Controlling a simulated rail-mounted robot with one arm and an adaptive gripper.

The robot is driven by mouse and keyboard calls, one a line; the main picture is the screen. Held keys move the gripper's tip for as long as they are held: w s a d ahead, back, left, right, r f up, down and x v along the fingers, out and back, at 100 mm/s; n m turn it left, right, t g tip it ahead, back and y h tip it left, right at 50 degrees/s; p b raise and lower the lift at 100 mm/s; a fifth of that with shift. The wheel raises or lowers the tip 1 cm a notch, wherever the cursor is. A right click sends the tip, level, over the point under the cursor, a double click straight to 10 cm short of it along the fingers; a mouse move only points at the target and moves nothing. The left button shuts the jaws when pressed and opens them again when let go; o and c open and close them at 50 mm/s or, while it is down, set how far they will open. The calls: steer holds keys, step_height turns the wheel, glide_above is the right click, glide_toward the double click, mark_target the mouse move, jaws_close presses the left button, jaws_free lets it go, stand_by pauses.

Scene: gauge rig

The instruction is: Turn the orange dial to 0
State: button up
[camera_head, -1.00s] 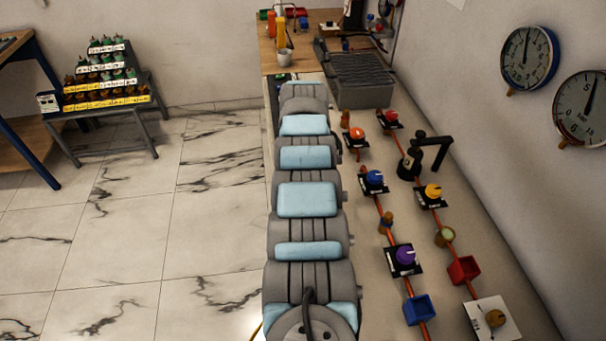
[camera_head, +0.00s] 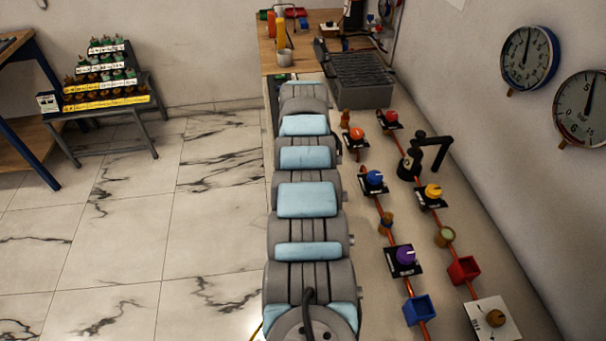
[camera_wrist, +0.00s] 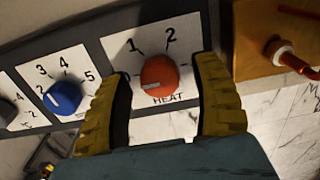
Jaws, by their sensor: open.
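In the wrist view, the orange dial (camera_wrist: 160,76) sits on a white plate labelled HEAT, with the numbers 1 and 2 above it. Its white pointer mark lies at the lower left of the knob. No 0 shows; the left finger covers part of the plate at that side. My gripper (camera_wrist: 164,66) is open, with one yellow-padded finger on each side of the dial. Whether the pads touch it I cannot tell. The gripper is not visible in the head view.
A blue dial (camera_wrist: 63,97) and a grey dial (camera_wrist: 6,112) sit left of the orange one. An orange-brown block with a round fitting (camera_wrist: 283,54) is at the right. In the head view, a bench (camera_head: 450,250) carries several knobs, and two gauges (camera_head: 530,58) hang on the wall.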

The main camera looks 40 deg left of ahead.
step_height(320, 180, up, 12)
stand_by(0.6)
stand_by(0.4)
